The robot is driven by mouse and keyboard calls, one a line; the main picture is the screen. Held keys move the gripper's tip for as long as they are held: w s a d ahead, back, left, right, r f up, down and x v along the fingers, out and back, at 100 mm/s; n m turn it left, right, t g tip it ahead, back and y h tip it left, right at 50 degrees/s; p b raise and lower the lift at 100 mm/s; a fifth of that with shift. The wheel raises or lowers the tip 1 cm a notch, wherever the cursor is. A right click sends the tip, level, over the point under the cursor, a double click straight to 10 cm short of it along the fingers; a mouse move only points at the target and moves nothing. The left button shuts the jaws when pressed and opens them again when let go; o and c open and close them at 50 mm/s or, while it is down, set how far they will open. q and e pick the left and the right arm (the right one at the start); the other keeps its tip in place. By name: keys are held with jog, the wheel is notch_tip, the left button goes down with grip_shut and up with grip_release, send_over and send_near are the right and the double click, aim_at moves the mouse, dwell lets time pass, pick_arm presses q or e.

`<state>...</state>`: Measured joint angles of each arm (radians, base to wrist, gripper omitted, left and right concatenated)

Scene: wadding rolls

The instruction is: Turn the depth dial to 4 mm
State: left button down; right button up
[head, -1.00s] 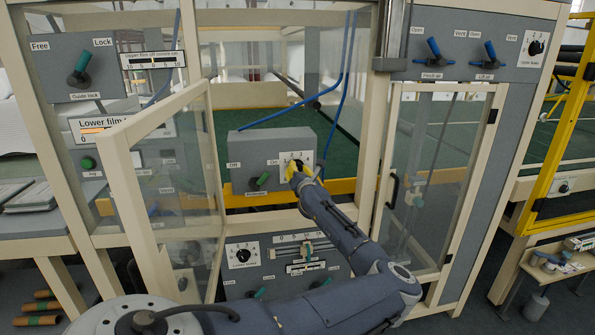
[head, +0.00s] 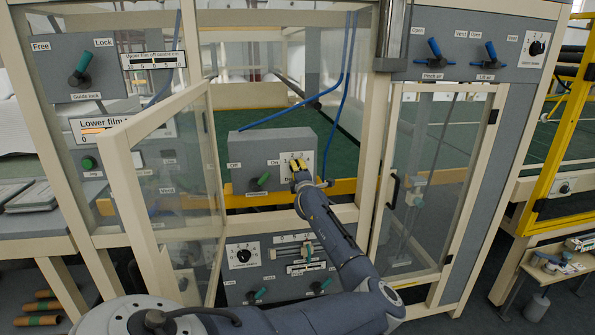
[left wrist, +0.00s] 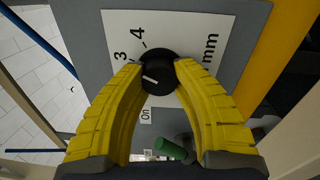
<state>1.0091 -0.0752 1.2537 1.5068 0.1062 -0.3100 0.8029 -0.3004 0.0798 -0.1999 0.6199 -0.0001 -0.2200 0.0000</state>
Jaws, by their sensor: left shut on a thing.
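The depth dial (left wrist: 155,68) is a black round knob with a white pointer line, on a white plate (left wrist: 205,35) marked 3, 4 and mm in the left wrist view. The pointer line slants toward the left finger, below the 3; the marks there are hidden. My left gripper (left wrist: 160,68) has its yellow fingers on both sides of the knob, shut on it. In the head view my left gripper (head: 298,165) is at the grey box (head: 245,150), over the dial plate (head: 309,158), and hides most of the knob. My right gripper is not in view.
A green-handled Off/On lever (head: 263,180) sits left of the dial; it shows below the knob in the left wrist view (left wrist: 172,149). An open framed glass door (head: 160,180) stands left of the arm.

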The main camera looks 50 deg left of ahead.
pick_arm(q)
jog(key=m, duration=0.6)
jog(key=shift+s+m, duration=0.1)
jog(key=shift+m, duration=0.3)
jog(key=shift+r, duration=0.1)
dwell(0.3)
jog(key=c, duration=0.9)
grip_release()
jog(key=v, duration=1.2)
jog(key=shift+a+r, duration=0.1)
jog(key=shift+r, duration=0.05)
jog(key=shift+s+m, duration=0.1)
jog(key=shift+m, duration=0.2)
